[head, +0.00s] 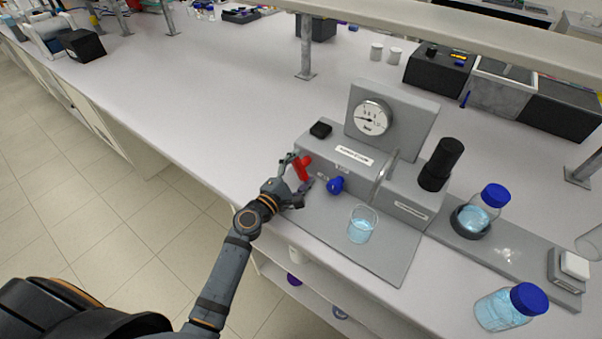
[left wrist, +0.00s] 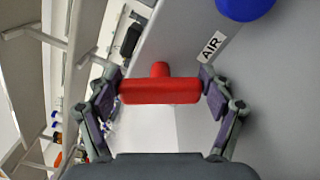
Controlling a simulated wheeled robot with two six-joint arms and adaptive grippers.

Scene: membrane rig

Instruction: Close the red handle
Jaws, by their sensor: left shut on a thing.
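The red handle (head: 303,168) sits on the front of the grey membrane rig (head: 349,167), at its left end. In the head view it looks roughly upright, slightly tilted. My left gripper (head: 298,178) is at the handle with a finger on either side. In the left wrist view the red handle (left wrist: 160,90) lies as a crossbar between the two fingertips of my left gripper (left wrist: 161,88), which is shut on it. An "AIR" label (left wrist: 211,46) is beside the handle. My right gripper is in neither view.
A blue knob (head: 336,185) is just right of the red handle. A beaker of pale blue liquid (head: 362,225) stands on the rig's base plate. A gauge (head: 373,117) rises behind. Blue-capped bottles (head: 510,308) stand at the right.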

